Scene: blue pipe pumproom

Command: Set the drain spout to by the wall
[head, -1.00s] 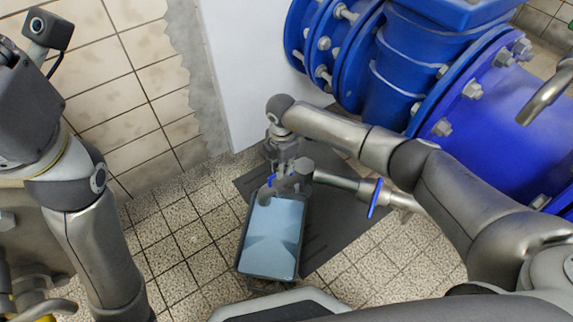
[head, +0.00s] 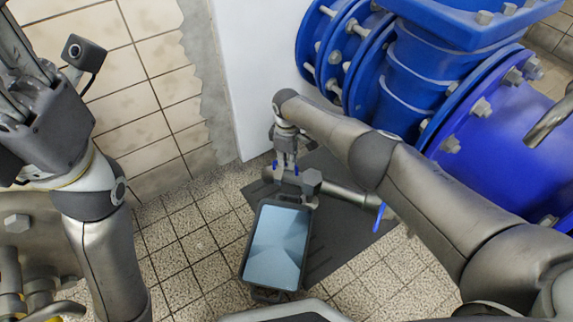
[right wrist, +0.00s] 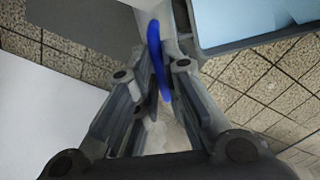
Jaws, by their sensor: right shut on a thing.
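The drain spout is a metal pipe (head: 345,196) low over the dark mat, with a blue lever (head: 379,217) on its right part. Its left end lies near the foot of the white wall panel, partly hidden by my right gripper (head: 287,168).
A grey-rimmed rectangular thing with a pale blue face (head: 276,247) lies just below the spout's left end. Big blue flanged pipework (head: 440,75) fills the upper right. A white panel (head: 262,60) and tiled wall (head: 150,60) stand behind. Floor tiles (head: 195,240) are clear at the left.

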